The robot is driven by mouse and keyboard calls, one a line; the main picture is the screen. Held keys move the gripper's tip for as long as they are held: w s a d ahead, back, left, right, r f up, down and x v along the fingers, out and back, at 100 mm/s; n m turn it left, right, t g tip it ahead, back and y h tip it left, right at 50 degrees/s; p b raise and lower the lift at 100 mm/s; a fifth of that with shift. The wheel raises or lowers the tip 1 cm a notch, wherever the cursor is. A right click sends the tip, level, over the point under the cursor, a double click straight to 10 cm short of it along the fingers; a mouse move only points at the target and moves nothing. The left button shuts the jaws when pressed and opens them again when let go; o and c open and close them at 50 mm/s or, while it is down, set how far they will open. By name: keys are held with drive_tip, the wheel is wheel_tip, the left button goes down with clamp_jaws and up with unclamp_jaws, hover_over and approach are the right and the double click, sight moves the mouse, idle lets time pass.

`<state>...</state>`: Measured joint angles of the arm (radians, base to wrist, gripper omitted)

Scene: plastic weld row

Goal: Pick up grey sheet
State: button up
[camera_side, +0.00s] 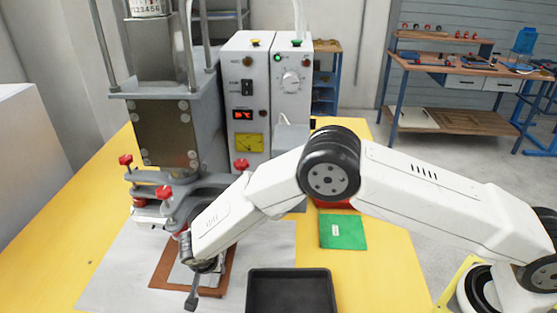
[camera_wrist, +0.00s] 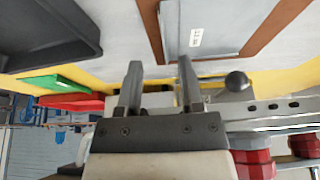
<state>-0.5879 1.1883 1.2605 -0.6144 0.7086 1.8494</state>
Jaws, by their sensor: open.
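The grey sheet (camera_wrist: 222,22), with a small white label, lies flat inside a brown frame (camera_wrist: 152,22) in the wrist view. In the side view only part of the grey sheet (camera_side: 180,277) shows, partly hidden by my arm, with the brown frame (camera_side: 161,277) around it. My gripper (camera_wrist: 159,66) is open, with nothing between its two dark fingers. In the wrist view its fingertips appear just short of the frame and sheet, apart from the sheet. In the side view my gripper (camera_side: 194,285) is low over the frame area; its height above the sheet is hard to tell.
A black tray (camera_side: 290,273) stands right of the frame. The press (camera_side: 165,130) with red knobs stands close behind my gripper. A black ball knob (camera_wrist: 237,81) is near the fingers.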

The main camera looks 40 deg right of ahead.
sight(219, 277)
drive_tip(key=shift+x, duration=1.15)
drive_tip(key=shift+x, duration=2.55)
drive_tip(key=shift+a, duration=0.1)
clamp_jaws()
